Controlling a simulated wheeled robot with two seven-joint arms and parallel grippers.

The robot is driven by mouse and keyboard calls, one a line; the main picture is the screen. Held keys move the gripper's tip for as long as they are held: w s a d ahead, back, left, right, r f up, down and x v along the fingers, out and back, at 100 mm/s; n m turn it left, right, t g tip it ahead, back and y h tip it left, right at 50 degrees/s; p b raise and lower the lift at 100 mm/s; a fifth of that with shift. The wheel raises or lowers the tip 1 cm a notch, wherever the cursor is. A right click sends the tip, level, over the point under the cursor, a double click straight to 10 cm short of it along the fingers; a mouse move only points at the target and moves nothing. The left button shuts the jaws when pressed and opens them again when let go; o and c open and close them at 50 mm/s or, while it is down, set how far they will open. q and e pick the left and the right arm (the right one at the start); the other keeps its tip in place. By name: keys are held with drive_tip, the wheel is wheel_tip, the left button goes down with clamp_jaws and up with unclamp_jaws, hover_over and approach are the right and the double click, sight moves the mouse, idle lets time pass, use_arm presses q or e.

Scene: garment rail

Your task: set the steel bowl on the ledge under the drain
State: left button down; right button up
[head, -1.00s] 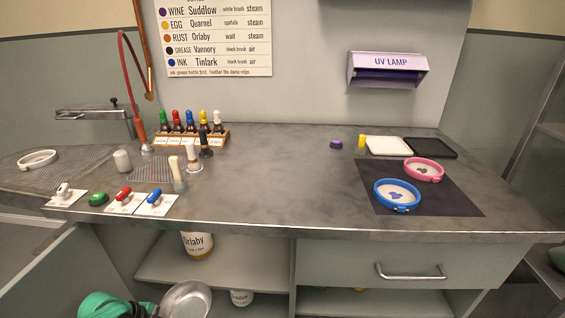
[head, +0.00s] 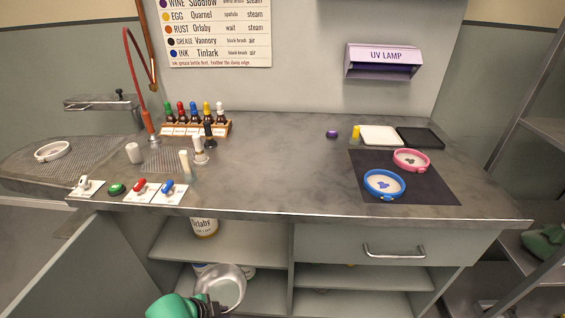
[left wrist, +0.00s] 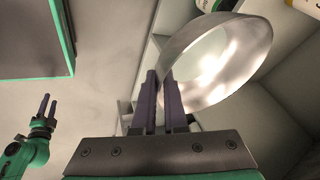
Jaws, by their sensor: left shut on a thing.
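The steel bowl (head: 228,287) is in front of the open lower cabinet, below the countertop, tilted. My left gripper (head: 207,308) is at its lower left. In the left wrist view the fingers (left wrist: 163,98) are shut on the rim of the bowl (left wrist: 245,60). The perforated drain area (head: 168,158) is in the counter's left part. I cannot make out the ledge under it. My right gripper (left wrist: 47,106) shows small at the left of the left wrist view, its fingers slightly apart and empty. It is not in the head view.
The cabinet has an upper shelf (head: 240,246) with a labelled bottle (head: 204,228), and things lower down behind the bowl. An open door (head: 95,270) stands at the left. A drawer (head: 340,243) is at the right. The counter front edge overhangs above.

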use_arm(q)
drive_tip(key=r+n+y+p, duration=0.1)
drive_tip(key=r+n, duration=0.1)
drive_tip(key=r, duration=0.1)
drive_tip(key=d+r+n+y+p, duration=0.1)
drive_tip(key=r+n, duration=0.1)
drive_tip(key=r, duration=0.2)
drive_tip(key=d+r+n+t+p, duration=0.1)
drive_tip(key=r+n, duration=0.1)
drive_tip(key=r, duration=0.1)
drive_tip(key=shift+w+r+y, duration=0.25)
drive_tip(key=shift+y, duration=0.15)
wheel_tip(320, 180, up, 10)
drive_tip(key=s+a+n+g+y+p, duration=0.1)
drive_tip(key=s+a+n+y+p, duration=0.1)
drive_tip(key=n, duration=0.7)
drive_tip(key=shift+s+a+f+y+p, duration=0.3)
drive_tip(key=shift+a+y+p, duration=0.2)
drive_tip(key=shift+y, duration=0.6)
use_arm(e)
wheel_tip(320, 180, up, 8)
drive_tip(key=shift+f, duration=0.2)
use_arm(q)
drive_tip(key=shift+r+g, duration=0.1)
drive_tip(key=shift+g, duration=0.2)
